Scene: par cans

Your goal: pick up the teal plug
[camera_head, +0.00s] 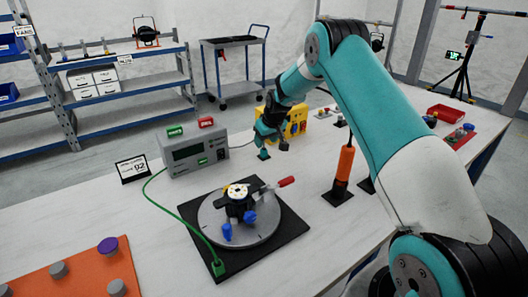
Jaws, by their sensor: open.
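My gripper (271,144) is open near the middle of the white table, pointing down, in front of the yellow box. A small teal piece on a dark base (264,154), which looks like the teal plug, shows just below the fingers. It is very small here, and the gripper is a similar colour, so I cannot tell whether it stands between the fingers or beside them. Nothing is seen gripped.
A yellow box (297,122) stands close behind the gripper. An orange-handled tool (344,165) stands upright to the right. A grey meter box (194,153) is to the left. A turntable (268,222) with blue knobs and a red-handled lever is in front. A green cable (160,205) crosses the table.

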